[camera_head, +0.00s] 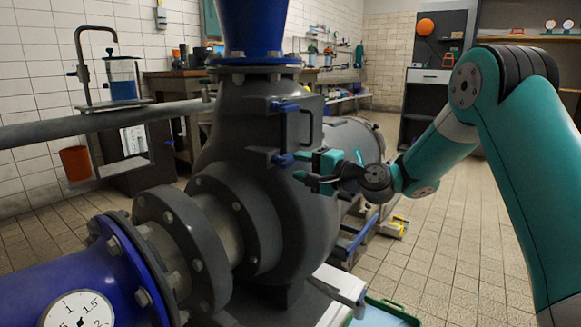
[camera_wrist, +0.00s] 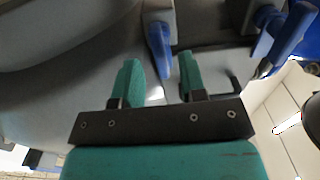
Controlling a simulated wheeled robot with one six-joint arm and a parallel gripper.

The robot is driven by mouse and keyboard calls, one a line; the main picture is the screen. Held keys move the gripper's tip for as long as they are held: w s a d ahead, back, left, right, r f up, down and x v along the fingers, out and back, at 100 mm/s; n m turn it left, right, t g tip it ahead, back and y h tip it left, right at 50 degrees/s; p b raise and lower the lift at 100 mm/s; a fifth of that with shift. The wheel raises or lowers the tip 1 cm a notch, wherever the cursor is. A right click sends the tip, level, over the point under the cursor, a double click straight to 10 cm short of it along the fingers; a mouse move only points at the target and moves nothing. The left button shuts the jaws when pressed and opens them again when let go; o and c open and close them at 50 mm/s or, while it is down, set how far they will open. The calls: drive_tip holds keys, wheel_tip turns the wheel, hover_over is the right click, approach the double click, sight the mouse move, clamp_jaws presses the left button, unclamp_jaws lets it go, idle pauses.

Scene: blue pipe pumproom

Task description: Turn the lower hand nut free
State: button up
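The lower hand nut (camera_head: 284,159) is a small blue winged knob on the side of the dark grey pump housing (camera_head: 240,130). In the wrist view a blue knob (camera_wrist: 160,47), which looks like this nut, points into the gap between my fingertips. My gripper (camera_head: 309,170) is just right of the lower nut in the head view. Its two green fingers (camera_wrist: 158,75) are open, one on each side of the knob's tip. Contact with the nut cannot be told. The upper hand nut (camera_head: 285,106) is also blue and sits above the lower one.
A dark bar handle (camera_head: 314,126) is on the cover plate beside the nuts. Blue pipes (camera_head: 252,25) join the pump above and at lower left, with a gauge (camera_head: 78,311). A green-rimmed tray (camera_head: 385,311) lies below. Tiled floor is clear at right.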

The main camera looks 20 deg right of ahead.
sight(293, 163)
drive_tip(key=shift+x, duration=1.8)
clamp_jaws()
